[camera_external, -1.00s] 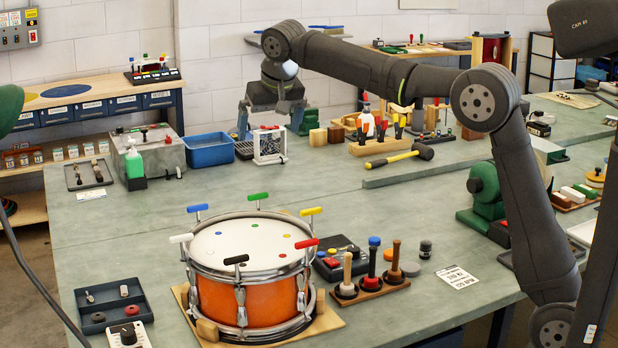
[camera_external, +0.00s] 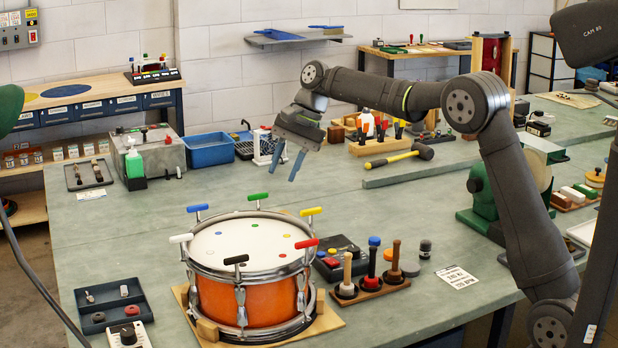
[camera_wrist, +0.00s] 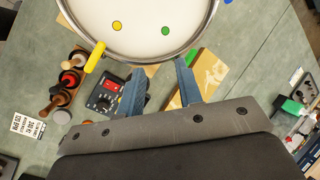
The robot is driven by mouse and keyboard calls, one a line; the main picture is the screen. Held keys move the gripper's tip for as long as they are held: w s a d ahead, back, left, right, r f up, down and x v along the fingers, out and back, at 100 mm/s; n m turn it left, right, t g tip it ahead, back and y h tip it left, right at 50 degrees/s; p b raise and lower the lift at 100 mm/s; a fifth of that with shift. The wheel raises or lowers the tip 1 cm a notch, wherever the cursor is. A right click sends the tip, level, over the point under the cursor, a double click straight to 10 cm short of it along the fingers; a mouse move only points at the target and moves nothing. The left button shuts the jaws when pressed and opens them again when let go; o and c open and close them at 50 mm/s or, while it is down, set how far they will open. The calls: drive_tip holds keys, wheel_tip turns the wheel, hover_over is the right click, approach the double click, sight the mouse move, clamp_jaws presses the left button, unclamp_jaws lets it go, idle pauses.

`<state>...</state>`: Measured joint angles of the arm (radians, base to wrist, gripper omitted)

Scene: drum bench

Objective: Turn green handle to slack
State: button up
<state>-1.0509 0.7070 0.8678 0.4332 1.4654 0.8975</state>
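The orange snare drum (camera_external: 245,312) stands on a wooden board on the bench, with coloured T-handles around its rim. The green handle (camera_external: 258,196) is at the far side of the rim, its bar lying level. In the wrist view the green handle (camera_wrist: 192,57) is at the drum's edge, just beyond my right fingertip. My gripper (camera_external: 287,165) is open and empty, tilted downward in the air behind and above the drum. In the wrist view my gripper's two blue fingers (camera_wrist: 160,80) are spread apart, short of the rim. The green handle's lower part is hidden.
The yellow handle (camera_external: 311,211) is right of the green one; the blue handle (camera_external: 197,207) is left. A mallet rack (camera_external: 370,283) and a dark control box (camera_external: 338,260) stand right of the drum.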

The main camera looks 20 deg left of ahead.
drive_tip(key=w+d+f+m+g+y, duration=0.1)
drive_tip(key=w+f+m+g+y, duration=0.1)
drive_tip(key=w+f+m+g, duration=0.15)
drive_tip(key=m+g+y, duration=0.2)
drive_tip(key=m+y, duration=0.2)
drive_tip(key=m, duration=0.3)
approach(252, 199)
drive_tip(key=x, duration=1)
drive_tip(key=shift+w+a+f, duration=0.15)
drive_tip(key=shift+w, duration=0.05)
clamp_jaws()
